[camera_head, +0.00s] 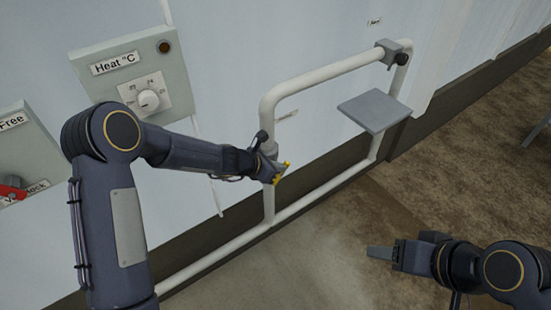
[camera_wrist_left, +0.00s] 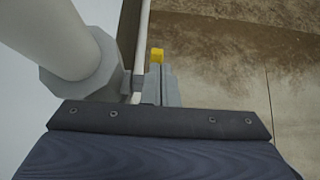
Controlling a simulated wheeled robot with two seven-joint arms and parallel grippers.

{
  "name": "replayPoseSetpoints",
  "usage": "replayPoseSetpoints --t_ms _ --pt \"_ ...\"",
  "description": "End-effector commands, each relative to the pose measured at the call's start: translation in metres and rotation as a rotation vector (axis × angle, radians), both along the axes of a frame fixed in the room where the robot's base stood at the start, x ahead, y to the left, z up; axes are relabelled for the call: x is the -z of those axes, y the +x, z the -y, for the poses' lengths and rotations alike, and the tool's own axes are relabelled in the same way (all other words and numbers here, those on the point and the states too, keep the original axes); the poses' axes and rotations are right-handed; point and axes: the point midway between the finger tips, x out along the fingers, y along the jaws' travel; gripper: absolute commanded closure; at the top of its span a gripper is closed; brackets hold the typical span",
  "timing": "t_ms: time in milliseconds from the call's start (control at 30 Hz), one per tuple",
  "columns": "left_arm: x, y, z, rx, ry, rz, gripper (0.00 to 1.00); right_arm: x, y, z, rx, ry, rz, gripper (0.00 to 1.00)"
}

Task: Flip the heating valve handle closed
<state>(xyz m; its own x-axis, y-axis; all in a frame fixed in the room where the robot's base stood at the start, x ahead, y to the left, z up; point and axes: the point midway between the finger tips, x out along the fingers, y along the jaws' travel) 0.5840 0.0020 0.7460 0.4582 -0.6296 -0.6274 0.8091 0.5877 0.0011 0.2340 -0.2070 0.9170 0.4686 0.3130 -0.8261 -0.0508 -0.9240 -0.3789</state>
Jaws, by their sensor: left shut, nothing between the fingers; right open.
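The heating valve (camera_head: 268,148) is a grey fitting on the left upright of the white pipe loop, largely hidden by my left wrist. A yellow piece, apparently its handle (camera_head: 277,180), shows at my left fingertips. In the left wrist view, a yellow end (camera_wrist_left: 156,55) shows just beyond the fingers, and a grey hexagonal fitting (camera_wrist_left: 82,72) is to their left. My left gripper (camera_head: 281,170) is shut and empty, close beside the handle; I cannot tell whether they touch. My right gripper (camera_head: 383,253) is open and empty, low at the right, away from the pipes.
The white pipe loop (camera_head: 325,72) stands before a pale wall. A grey fitting with a black knob (camera_head: 395,54) sits at its top right, above a grey square plate (camera_head: 374,112). A heat dial box (camera_head: 133,75) hangs behind my left arm.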

Motion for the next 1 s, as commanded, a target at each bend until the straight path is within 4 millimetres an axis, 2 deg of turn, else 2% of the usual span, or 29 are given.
replayPoseSetpoints --t_ms 33,167,1000 --pt "-0.003 0.001 0.001 -0.002 0.000 -0.003 1.00 -0.008 0.000 0.000 0.000 0.000 0.000 0.43" --pt "-0.002 0.004 0.004 -0.001 -0.002 -0.001 1.00 -0.012 0.000 0.000 0.000 0.000 0.000 0.43" --pt "-0.001 0.013 0.018 0.001 -0.002 0.001 1.00 -0.013 0.000 0.000 0.000 0.000 0.000 0.43"
